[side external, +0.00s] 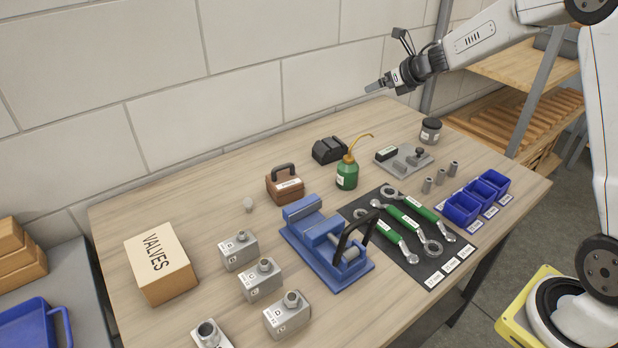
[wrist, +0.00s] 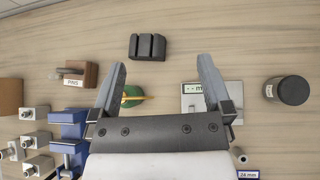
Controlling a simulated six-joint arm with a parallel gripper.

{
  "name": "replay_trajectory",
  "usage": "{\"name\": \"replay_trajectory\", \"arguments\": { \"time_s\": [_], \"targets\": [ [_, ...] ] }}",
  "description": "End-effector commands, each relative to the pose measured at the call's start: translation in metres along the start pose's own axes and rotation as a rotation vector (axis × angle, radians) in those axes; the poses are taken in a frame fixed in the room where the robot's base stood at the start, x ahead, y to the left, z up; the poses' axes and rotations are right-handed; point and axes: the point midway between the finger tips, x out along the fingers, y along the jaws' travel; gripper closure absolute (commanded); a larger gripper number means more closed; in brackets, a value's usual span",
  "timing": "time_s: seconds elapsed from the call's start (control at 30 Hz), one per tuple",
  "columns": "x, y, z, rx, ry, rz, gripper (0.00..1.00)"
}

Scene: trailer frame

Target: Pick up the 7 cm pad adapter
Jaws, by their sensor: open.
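My gripper (side external: 374,88) is open and empty, high above the back of the table in the side view. In the wrist view its two fingers (wrist: 160,75) are spread wide. No part is readably marked 7 cm, so I cannot tell which one is the pad adapter. Three small grey cylinders (side external: 440,177) stand upright beside the blue bins. The plate (wrist: 190,107) lies partly behind the right finger in the wrist view.
A green oil can (side external: 347,174) with a tall spout, a black slotted block (side external: 328,150) and a dark jar (side external: 431,130) stand nearby. A blue vise (side external: 325,246), wrenches on a black mat (side external: 388,233), valve blocks (side external: 262,283) and blue bins (side external: 462,208) fill the front.

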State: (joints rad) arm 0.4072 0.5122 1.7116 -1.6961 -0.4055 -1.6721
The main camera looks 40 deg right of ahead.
Motion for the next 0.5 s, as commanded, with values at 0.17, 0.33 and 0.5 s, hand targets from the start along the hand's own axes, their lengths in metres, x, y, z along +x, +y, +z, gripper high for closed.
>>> {"name": "replay_trajectory", "arguments": {
  "time_s": [0.17, 0.33, 0.5],
  "targets": [
    [-0.024, -0.08, -0.001, 0.024, -0.069, -0.039, 0.0],
    [-0.051, -0.142, -0.006, 0.026, -0.137, -0.074, 0.0],
    [-0.075, -0.185, -0.011, 0.022, -0.189, -0.106, 0.0]
  ]
}}
